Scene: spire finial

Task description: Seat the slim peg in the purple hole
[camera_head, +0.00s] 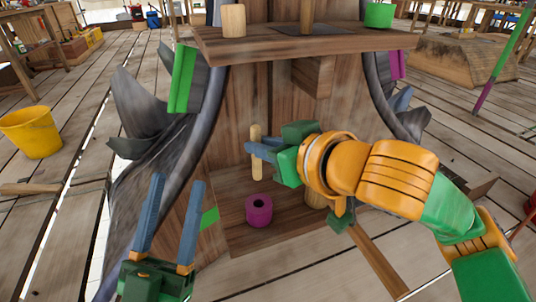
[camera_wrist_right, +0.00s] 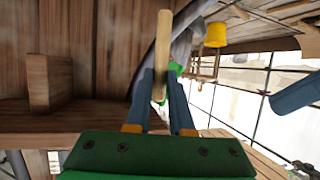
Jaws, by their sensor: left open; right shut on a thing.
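The slim peg (camera_head: 256,140) is a pale wooden rod, held upright in the fingers of my right gripper (camera_head: 256,149). In the right wrist view the peg (camera_wrist_right: 163,45) stands between the two blue fingers of this gripper (camera_wrist_right: 160,85). The purple holed piece (camera_head: 259,212) is a short cylinder with a dark round hole in its top, on the lower wooden shelf (camera_head: 290,240). The peg is above and apart from it, and the hole looks empty. My left gripper (camera_head: 177,182) is open and empty, left of the purple piece.
An upper shelf (camera_head: 290,45) holds a wooden cylinder (camera_head: 233,21), a thin wooden post and a green block (camera_head: 379,15). Another wooden cylinder (camera_head: 315,194) stands on the lower shelf, partly hidden by my right arm. A yellow bucket (camera_head: 32,132) stands far left.

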